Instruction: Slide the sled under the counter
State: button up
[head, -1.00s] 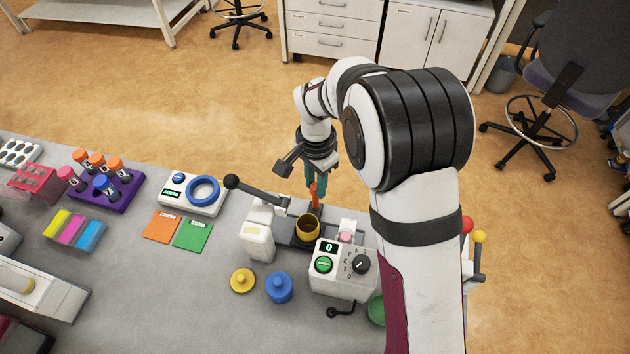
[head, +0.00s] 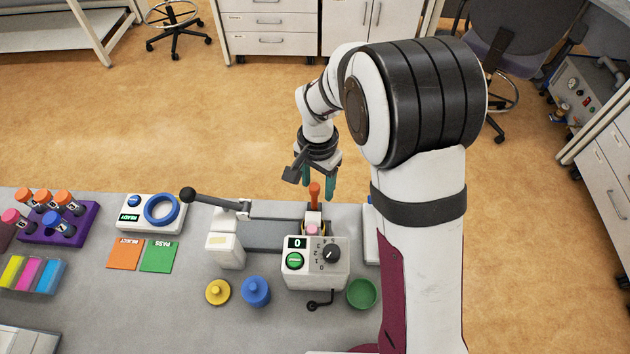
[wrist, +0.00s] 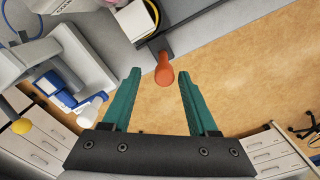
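The sled's orange handle (head: 315,190) stands upright behind the counter (head: 315,262), a white box with a "0" display, green button and dial. The dark track (head: 270,235) between the press and the counter is bare. My gripper (head: 315,190) has its teal fingers spread apart. In the wrist view the orange handle (wrist: 163,68) appears between and slightly beyond the fingertips (wrist: 159,75), with gaps on both sides.
The white press (head: 225,248) with a black-knobbed lever (head: 188,194) stands left of the counter. Yellow (head: 218,292) and blue (head: 256,291) knobbed pieces and a green dish (head: 361,293) lie in front. Open floor lies behind the bench.

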notch_tip(320, 180, up, 16)
dwell(0.5)
jog(key=shift+f, duration=0.1)
jog(key=s+d+f+y, duration=0.1)
jog(key=s+d, duration=0.3)
jog(key=s, duration=0.8)
jog(key=s+d+f+n, duration=0.1)
jog(key=s+d, duration=0.3)
jog(key=s, duration=0.8)
jog(key=shift+s+f+y, duration=0.25)
jog(key=shift+f+y, duration=0.15)
jog(key=shift+f, duration=0.05)
